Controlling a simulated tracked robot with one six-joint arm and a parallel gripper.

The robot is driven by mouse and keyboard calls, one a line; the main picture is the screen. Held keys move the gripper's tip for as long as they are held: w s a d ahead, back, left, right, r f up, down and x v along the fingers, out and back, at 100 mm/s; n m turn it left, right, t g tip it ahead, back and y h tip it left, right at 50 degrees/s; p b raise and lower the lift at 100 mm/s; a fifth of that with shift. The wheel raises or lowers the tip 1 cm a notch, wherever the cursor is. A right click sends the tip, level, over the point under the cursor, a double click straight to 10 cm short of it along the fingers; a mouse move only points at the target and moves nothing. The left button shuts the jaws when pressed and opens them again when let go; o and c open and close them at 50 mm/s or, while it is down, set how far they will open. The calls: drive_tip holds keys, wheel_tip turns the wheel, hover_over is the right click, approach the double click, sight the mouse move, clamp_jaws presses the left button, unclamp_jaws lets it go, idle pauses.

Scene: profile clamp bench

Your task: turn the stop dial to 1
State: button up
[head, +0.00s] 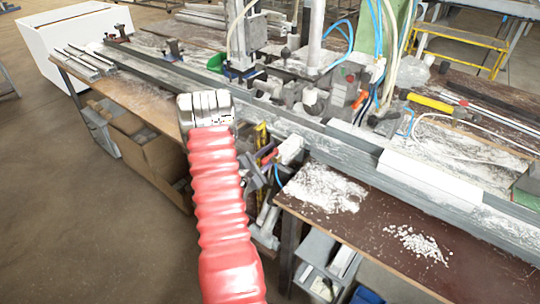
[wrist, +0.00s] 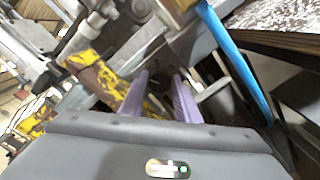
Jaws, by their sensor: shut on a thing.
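My gripper (wrist: 160,78) shows in the wrist view as two purple fingers with a narrow gap. It is shut on a small dark part (wrist: 158,101) between the fingers. The part is mostly hidden, and I cannot tell if it is the stop dial. No dial face or number can be read in either view. In the head view my red-sleeved arm reaches up to the front edge of the clamp bench (head: 345,152).
In the wrist view a yellow worn bar (wrist: 115,85) lies close left of the fingers, and a blue hose (wrist: 238,68) passes on the right. In the head view a brown table (head: 385,275) with white shavings stands at the front right. Open floor lies left.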

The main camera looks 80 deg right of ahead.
drive_tip(key=shift+w+d+r, duration=0.1)
drive_tip(key=shift+w+r, duration=0.05)
drive_tip(key=shift+w, duration=0.15)
drive_tip(key=o, duration=0.8)
drive_tip(key=shift+c, duration=0.2)
drive_tip(key=shift+s, duration=0.1)
drive_tip(key=v, duration=1.4)
